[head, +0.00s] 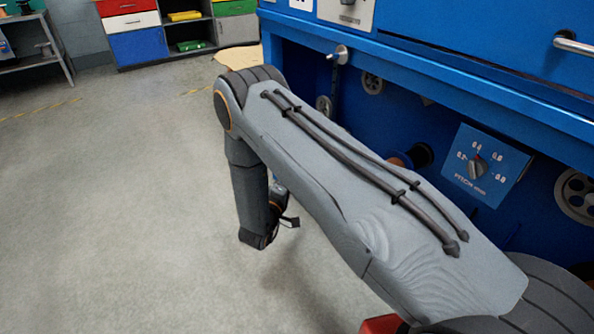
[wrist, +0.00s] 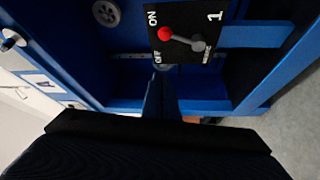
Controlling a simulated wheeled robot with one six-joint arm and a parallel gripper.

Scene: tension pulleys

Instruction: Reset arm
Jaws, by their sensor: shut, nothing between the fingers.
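My arm crosses the head view, its grey upper link in front of the blue machine (head: 440,85) and its dark forearm hanging down over the floor. My gripper is mostly hidden behind the arm there. In the wrist view my gripper (wrist: 162,86) points into the machine's blue recess, with its dark fingers together and nothing held.
The head view shows a pitch dial panel (head: 487,167), a grey pulley wheel (head: 577,196), and a blue bench edge at right. A shelf with coloured drawers (head: 140,47) and a metal rack (head: 37,62) stand at the back. The grey floor at left (head: 110,220) is clear.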

